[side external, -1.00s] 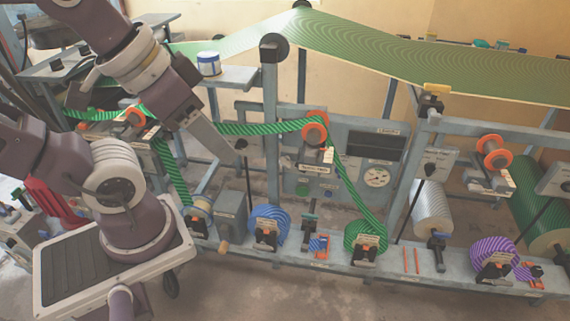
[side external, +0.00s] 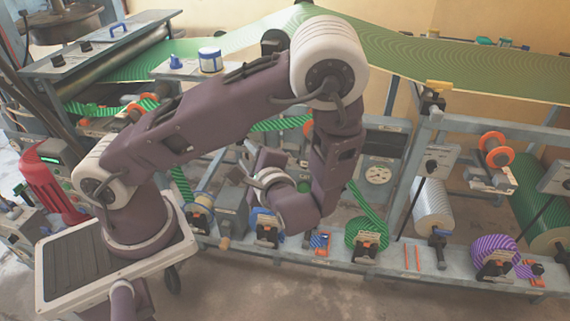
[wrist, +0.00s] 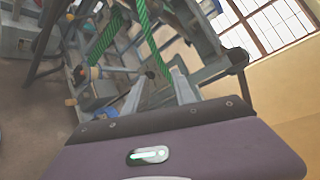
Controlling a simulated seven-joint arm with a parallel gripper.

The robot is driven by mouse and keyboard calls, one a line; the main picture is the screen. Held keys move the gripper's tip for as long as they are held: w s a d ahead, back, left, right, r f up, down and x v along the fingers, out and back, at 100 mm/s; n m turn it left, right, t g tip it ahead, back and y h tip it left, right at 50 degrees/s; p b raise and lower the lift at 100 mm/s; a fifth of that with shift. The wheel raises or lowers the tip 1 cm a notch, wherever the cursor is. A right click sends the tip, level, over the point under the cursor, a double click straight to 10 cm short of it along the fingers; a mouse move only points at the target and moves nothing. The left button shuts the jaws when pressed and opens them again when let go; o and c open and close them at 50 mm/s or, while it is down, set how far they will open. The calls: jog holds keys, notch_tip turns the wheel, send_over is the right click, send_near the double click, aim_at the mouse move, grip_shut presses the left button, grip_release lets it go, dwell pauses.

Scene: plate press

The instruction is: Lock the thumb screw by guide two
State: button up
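The orange roller of the middle guide (side external: 308,127) shows only as a sliver behind my arm in the side external view, with green striped web at its left. The thumb screw by it cannot be made out; my arm covers that area. I cannot read which guide is numbered two. My gripper's purple housing (wrist: 170,155) with a green light fills the bottom of the wrist view. In the wrist view, green striped web (wrist: 153,45) and grey frame bars lie beyond the housing.
A green reel (side external: 364,232), a purple reel (side external: 492,250) and a silver roll (side external: 432,208) sit along the lower rail. Another orange guide roller (side external: 497,149) is at right. The floor in front is clear.

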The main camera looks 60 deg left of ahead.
jog(key=w+d+f+m+t+h, duration=0.2)
jog(key=w+f+m+t, duration=0.5)
jog(key=f+m+t, duration=0.25)
jog(key=x, duration=0.6)
jog(key=shift+a+t, duration=0.2)
jog(key=shift+t, duration=0.25)
jog(key=shift+w, duration=0.1)
grip_shut()
